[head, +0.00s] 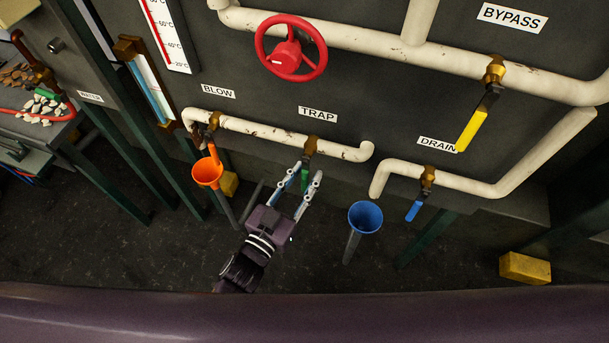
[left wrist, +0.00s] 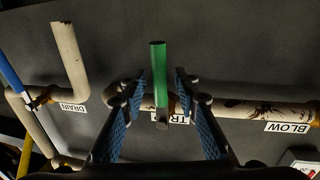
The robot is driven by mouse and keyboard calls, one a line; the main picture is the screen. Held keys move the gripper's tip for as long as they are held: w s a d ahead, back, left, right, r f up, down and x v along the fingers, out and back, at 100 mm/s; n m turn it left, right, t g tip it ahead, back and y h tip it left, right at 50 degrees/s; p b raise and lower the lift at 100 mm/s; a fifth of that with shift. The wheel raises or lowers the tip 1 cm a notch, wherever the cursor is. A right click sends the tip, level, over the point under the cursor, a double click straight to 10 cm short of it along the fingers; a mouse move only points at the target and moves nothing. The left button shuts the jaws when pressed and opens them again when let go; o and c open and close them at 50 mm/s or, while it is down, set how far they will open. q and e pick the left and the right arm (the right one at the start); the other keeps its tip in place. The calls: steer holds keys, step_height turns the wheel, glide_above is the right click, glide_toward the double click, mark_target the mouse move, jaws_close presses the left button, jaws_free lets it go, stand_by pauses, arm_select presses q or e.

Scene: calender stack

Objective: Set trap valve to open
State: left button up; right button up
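The trap valve has a green handle (head: 305,178) below its brass body (head: 310,146), under the TRAP label (head: 318,114). The handle points down, across the pipe. My left gripper (head: 307,175) is open, with one finger on each side of the green handle. In the left wrist view the green handle (left wrist: 159,75) stands between the two blue-padded fingers of the gripper (left wrist: 160,88), with a visible gap on each side. The TRAP label (left wrist: 180,118) is partly hidden there by a finger. My right gripper is not in view.
The orange blow handle and funnel (head: 208,172) are left of the gripper. A blue funnel (head: 365,217) and blue drain handle (head: 414,210) are to its right. A yellow bypass handle (head: 470,130) and red handwheel (head: 290,52) are higher up. Dark floor lies below.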

arm_select(q)
jaws_close()
steer(key=shift+d, duration=0.1)
stand_by(0.4)
steer(key=shift+s+d+n, duration=0.1)
steer(key=shift+d+n, duration=0.15)
steer(key=shift+n, duration=0.55)
steer(key=shift+s+d+r+n+t+y+p, duration=0.25)
steer(key=shift+d+r+n+t+y, duration=0.5)
steer(key=shift+n, duration=2.35)
steer(key=shift+s+d+r+n+t+y+p, duration=0.1)
steer(key=shift+s+d+r+n+t, duration=0.25)
steer(key=shift+d+r+n, duration=1.8)
steer(key=shift+s+a+r+n+t+y+p, duration=0.2)
steer(key=shift+a+n+t+y, duration=0.3)
steer(key=shift+n, duration=3.55)
steer(key=shift+d, duration=0.15)
jaws_free()
